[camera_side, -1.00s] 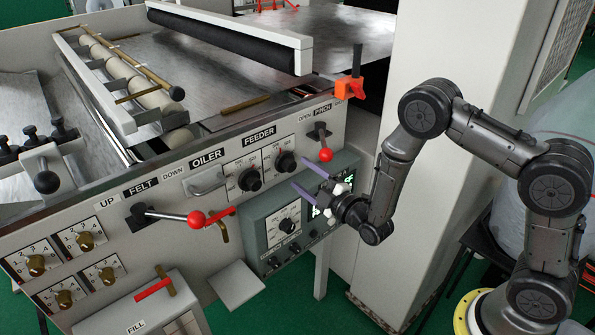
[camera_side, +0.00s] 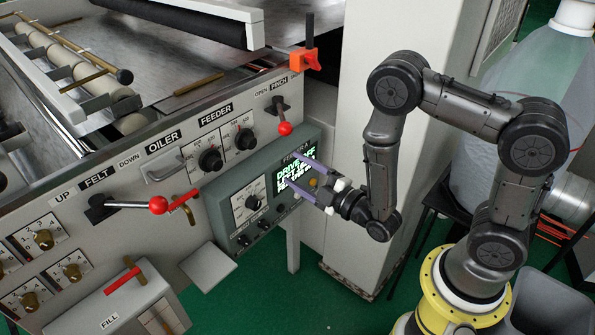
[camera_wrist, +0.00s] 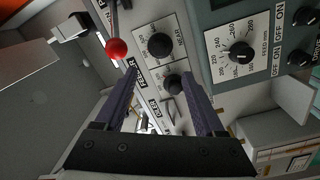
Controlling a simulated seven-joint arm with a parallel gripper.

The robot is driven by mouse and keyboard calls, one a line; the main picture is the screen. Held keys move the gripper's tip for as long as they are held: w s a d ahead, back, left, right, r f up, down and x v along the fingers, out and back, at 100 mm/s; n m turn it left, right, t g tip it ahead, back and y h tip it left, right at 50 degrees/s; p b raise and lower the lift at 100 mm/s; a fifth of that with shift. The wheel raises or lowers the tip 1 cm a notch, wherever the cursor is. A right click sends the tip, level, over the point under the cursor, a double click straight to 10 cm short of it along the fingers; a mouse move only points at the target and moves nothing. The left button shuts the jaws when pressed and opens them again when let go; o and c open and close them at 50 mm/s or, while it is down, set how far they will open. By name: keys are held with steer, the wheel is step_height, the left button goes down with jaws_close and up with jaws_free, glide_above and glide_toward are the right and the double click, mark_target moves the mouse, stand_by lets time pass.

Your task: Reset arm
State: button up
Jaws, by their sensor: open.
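My gripper (camera_side: 298,176) is open and empty in the side view, in front of the grey-green control box (camera_side: 252,192). Its purple fingers point left toward the panel. The box has a lit screen (camera_side: 291,172) reading "DRIVE OFF", partly hidden by the fingers, and a dial (camera_side: 253,203). In the wrist view my gripper (camera_wrist: 163,80) has its fingers wide apart. Between and beyond them are two black feeder knobs (camera_wrist: 160,46). The red-balled pinch lever (camera_wrist: 117,48) is just left of the fingers, and it also shows in the side view (camera_side: 284,128).
The felt lever with a red ball (camera_side: 158,205) sticks out at left. An orange clamp (camera_side: 305,59) stands on the machine's top edge. A white column (camera_side: 390,40) rises behind my arm. A small grey shelf (camera_side: 208,270) juts out below the box.

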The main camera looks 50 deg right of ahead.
step_height(320, 180, up, 28)
steer(key=d+m+t, duration=0.1)
steer(key=d+m, duration=0.1)
steer(key=m, duration=0.3)
steer(key=s+f+m+g, duration=0.4)
steer(key=s+f+g, duration=0.2)
steer(key=s, duration=0.6)
steer(key=s+f+m+g, duration=0.3)
steer(key=s+f+g, duration=0.3)
steer(key=s, duration=0.6)
steer(key=shift+d+f+m+g, duration=0.25)
steer(key=shift+f+m+g, duration=0.15)
steer(key=shift+g, duration=0.5)
